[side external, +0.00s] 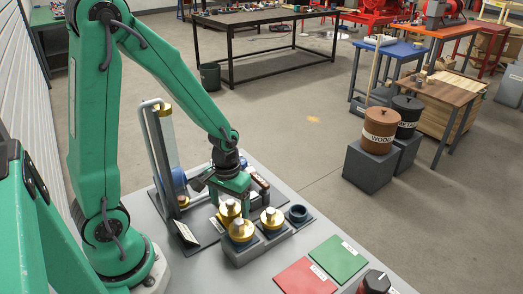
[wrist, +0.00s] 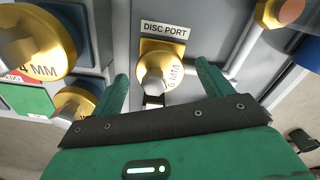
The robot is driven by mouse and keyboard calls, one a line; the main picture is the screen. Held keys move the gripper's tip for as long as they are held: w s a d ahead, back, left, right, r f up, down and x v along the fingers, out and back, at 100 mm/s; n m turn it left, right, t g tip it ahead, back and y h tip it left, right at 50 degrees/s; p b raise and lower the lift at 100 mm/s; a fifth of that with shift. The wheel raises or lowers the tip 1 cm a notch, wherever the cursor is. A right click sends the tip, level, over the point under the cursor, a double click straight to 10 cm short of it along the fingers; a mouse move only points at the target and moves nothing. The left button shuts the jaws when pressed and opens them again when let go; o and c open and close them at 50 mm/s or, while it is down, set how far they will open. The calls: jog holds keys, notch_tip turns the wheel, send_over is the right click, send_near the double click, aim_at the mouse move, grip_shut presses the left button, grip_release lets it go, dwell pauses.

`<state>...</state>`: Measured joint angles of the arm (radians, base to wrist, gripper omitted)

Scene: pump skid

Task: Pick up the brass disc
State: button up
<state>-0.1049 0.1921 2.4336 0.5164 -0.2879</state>
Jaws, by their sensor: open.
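In the side view my gripper (side external: 232,192) is just above the port. Two more brass discs with silver knobs, a front one (side external: 241,231) and a right one (side external: 271,218), sit in grey holders. One in the wrist view is marked 4 MM (wrist: 40,45).
An empty dark round holder (side external: 299,214) stands to the right of the discs. A clear tube with brass fittings (side external: 165,145) rises close behind my gripper. A red mat (side external: 305,279) and a green mat (side external: 338,259) lie on the front right of the table.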

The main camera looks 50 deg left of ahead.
aim_at(230, 200)
jog(key=c, duration=1.2)
jog(key=shift+o, duration=0.2)
jog(key=shift+r, duration=0.2)
jog(key=shift+r, duration=4.85)
jog(key=shift+w, duration=0.1)
jog(key=shift+w+d, duration=0.25)
jog(key=shift+w, duration=0.25)
jog(key=w+d+f, duration=0.1)
jog(key=w+d, duration=0.9)
jog(key=w, duration=0.3)
jog(key=shift+w, duration=0.35)
